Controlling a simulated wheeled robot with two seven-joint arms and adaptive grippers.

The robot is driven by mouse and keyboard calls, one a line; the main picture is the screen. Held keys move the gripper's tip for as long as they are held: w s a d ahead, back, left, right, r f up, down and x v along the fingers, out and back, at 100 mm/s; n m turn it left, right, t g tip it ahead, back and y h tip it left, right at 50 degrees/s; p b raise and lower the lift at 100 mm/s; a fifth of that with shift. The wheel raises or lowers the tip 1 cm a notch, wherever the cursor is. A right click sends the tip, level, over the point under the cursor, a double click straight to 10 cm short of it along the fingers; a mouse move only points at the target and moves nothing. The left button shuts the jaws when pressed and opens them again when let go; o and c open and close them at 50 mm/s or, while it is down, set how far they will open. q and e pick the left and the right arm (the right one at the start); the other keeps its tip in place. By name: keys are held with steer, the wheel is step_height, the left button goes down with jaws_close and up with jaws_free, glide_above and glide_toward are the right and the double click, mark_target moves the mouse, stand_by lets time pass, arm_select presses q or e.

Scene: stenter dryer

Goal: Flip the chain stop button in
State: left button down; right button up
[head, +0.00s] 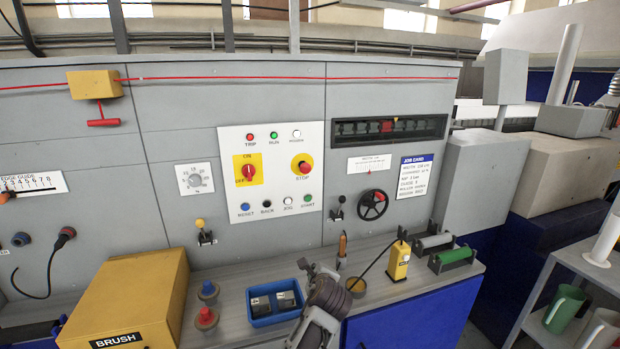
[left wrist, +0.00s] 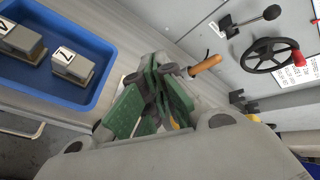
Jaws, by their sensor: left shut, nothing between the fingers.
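The red stop button (head: 304,167) sits on a yellow backing, marked STOP, at the right of the white control panel (head: 270,180) in the head view. Whether it is pushed in or out is too small to tell. My left gripper (head: 306,266) is low in front of the console, below the panel and well apart from the button. Its green-padded fingers (left wrist: 160,92) show in the left wrist view, shut with nothing between them. The button is not in the left wrist view. My right gripper is not in view.
A blue tray (head: 262,322) with small blocks is left of my gripper. A wooden-handled tool (head: 342,246), a yellow device (head: 398,262) and a black handwheel (head: 373,205) are to its right. A yellow brush box (head: 125,295) stands at the left. The panel front is clear.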

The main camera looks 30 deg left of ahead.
arm_select(q)
steer(key=w+a+r+m+t+y, duration=0.1)
steer(key=w+r+m+y, duration=0.2)
steer(key=r, duration=0.8)
steer(key=w+a+r+m+t+y, duration=0.1)
steer(key=w+r+m+y, duration=0.2)
steer(key=r+m, duration=0.3)
step_height(320, 180, up, 5)
steer(key=shift+w+a+m, duration=0.3)
steer(key=shift+w, duration=0.45)
steer(key=p, duration=0.2)
glide_toward(306, 173)
steer(key=x, duration=0.5)
steer(key=shift+w+a, duration=0.1)
steer(key=shift+w, duration=0.1)
steer(key=shift+x, duration=0.85)
steer(key=shift+f, duration=0.1)
